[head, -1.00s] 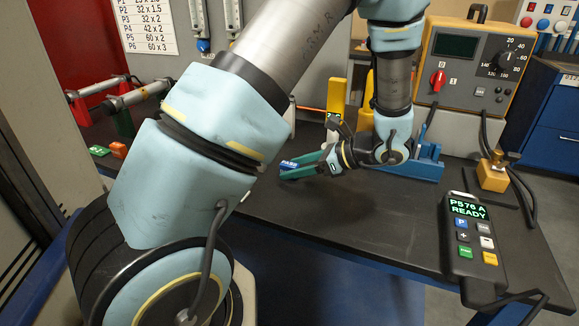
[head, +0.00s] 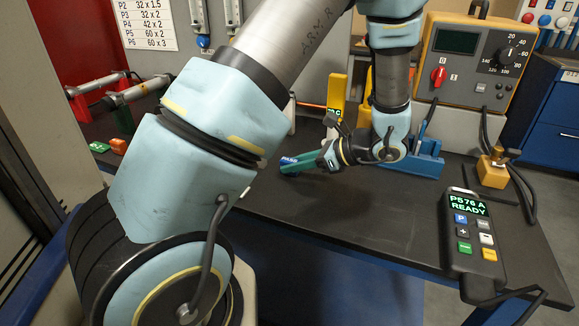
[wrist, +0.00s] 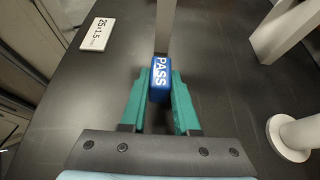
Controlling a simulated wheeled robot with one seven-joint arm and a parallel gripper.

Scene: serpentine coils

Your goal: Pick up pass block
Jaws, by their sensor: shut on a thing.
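The pass block (wrist: 160,79) is a small blue block with white PASS lettering. In the wrist view it sits between the two green fingers of my gripper (wrist: 160,92), which are shut on it. In the head view the blue block (head: 287,160) shows at the tips of my gripper (head: 290,165), low over the black bench top. I cannot tell whether the block touches the bench.
The black bench (head: 330,220) is clear in front. A handheld pendant (head: 470,240) reading READY lies at the right. A blue fixture (head: 425,160) stands behind my wrist. A white label plate (wrist: 98,33) lies on the bench. Green and orange blocks (head: 118,146) are at the left.

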